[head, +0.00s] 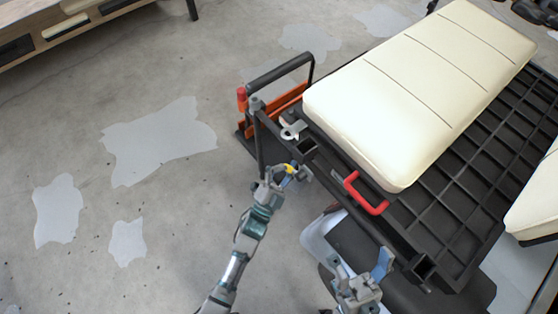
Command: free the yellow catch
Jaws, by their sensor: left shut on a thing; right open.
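The yellow catch (290,168) shows as a small yellow patch at the near left corner of the black cart frame. My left gripper (294,174) is shut on it, and its fingers hide most of the catch. My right gripper (364,270) is open and empty. It is below the red handle (366,194), near the front edge of the black ribbed roof panel (440,209).
A cream cushion (420,85) lies on the panel, and another cream cushion (540,200) is at the right edge. An orange jack-like stand (287,100) with a black bar is at the panel's left end. Patched concrete floor to the left is clear.

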